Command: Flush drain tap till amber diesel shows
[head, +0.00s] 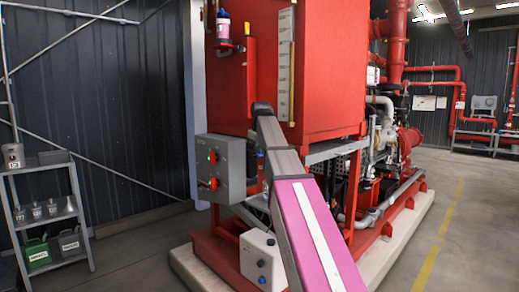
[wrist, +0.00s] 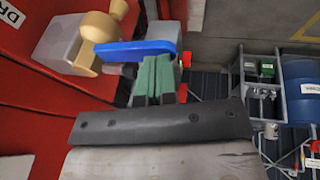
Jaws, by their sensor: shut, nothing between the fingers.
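The drain tap shows in the wrist view, with a brass-coloured body (wrist: 98,32) and a long blue lever (wrist: 135,48). A pale translucent block or container (wrist: 60,42) sits beside the tap against the red tank (wrist: 35,90). My gripper (wrist: 157,66) has green fingertips, shut and empty, right at the blue lever. Whether they touch it I cannot tell. In the head view my arm reaches to the red tank (head: 325,75), and its end hides the tap and my gripper. No flow or liquid colour is visible.
A grey control box (head: 222,168) with red switches is left of my arm. A white box (head: 262,262) stands low on the red skid. A shelf cart (head: 45,210) with jugs and cans stands at left. The floor at right (head: 475,235) is clear.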

